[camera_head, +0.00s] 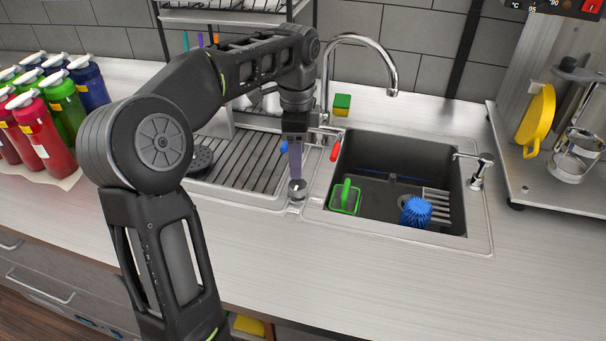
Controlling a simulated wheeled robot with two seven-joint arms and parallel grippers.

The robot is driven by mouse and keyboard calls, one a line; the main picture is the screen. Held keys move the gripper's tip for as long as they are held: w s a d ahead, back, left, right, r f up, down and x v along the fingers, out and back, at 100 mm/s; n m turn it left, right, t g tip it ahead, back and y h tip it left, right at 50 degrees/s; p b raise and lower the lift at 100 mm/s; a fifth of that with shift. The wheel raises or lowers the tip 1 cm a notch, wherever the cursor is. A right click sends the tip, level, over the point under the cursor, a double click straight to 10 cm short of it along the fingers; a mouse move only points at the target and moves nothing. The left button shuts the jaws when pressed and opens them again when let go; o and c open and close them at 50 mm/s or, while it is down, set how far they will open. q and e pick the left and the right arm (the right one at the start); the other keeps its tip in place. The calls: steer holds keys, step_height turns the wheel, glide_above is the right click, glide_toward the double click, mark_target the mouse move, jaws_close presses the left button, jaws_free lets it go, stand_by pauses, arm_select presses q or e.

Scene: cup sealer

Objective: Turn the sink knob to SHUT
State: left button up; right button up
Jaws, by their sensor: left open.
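The sink knob (297,189) is a small round grey metal knob on the steel rim between the drainboard and the basin. Its setting and any lettering are too small to read. My left gripper (296,176) points straight down, with its fingertips at the top of the knob in the picture. It is open, though the finger gap is hard to see from this side. I cannot tell whether the fingers touch the knob or stand around it. The sink basin (358,222) lies just right of it. My right gripper is out of view.
The tall chrome faucet (392,82) stands behind, with a red handle (335,151) close right of my gripper. A green-framed item (345,197) and blue brush (416,211) are in the basin. Bottles (62,103) stand left. The front counter is clear.

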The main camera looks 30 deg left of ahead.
mark_target(298, 184)
arm_select(q)
steer(key=shift+f, duration=3.95)
steer(key=shift+c, duration=0.5)
steer(key=c, duration=1.3)
steer(key=shift+o, duration=0.2)
